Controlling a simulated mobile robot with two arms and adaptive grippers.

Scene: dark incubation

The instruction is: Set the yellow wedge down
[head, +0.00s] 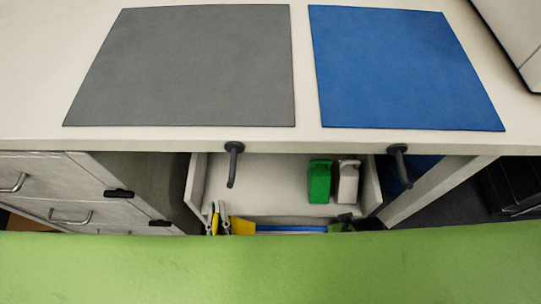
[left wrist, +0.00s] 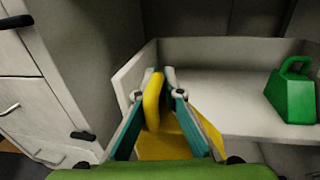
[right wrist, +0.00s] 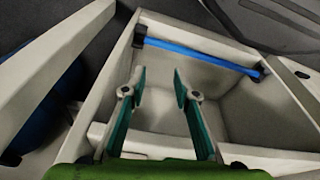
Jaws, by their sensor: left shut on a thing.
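The yellow wedge (left wrist: 153,98) is between the fingers of my left gripper (left wrist: 163,85), which is shut on its raised part. Its wider yellow part shows lower, partly hidden by the fingers. In the head view the wedge (head: 243,226) and left gripper (head: 220,212) are at the near left corner of the open drawer (head: 265,180). I cannot tell whether the wedge touches the drawer floor. My right gripper (right wrist: 160,82) is open and empty over the drawer; in the head view it is dark and partly hidden at the near right.
A green block with a handle (head: 319,181) and a white one (head: 348,182) stand at the drawer's right. A blue bar (head: 291,228) spans its near side. Grey (head: 190,65) and blue (head: 400,68) mats lie on the counter above. The drawer's middle is clear.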

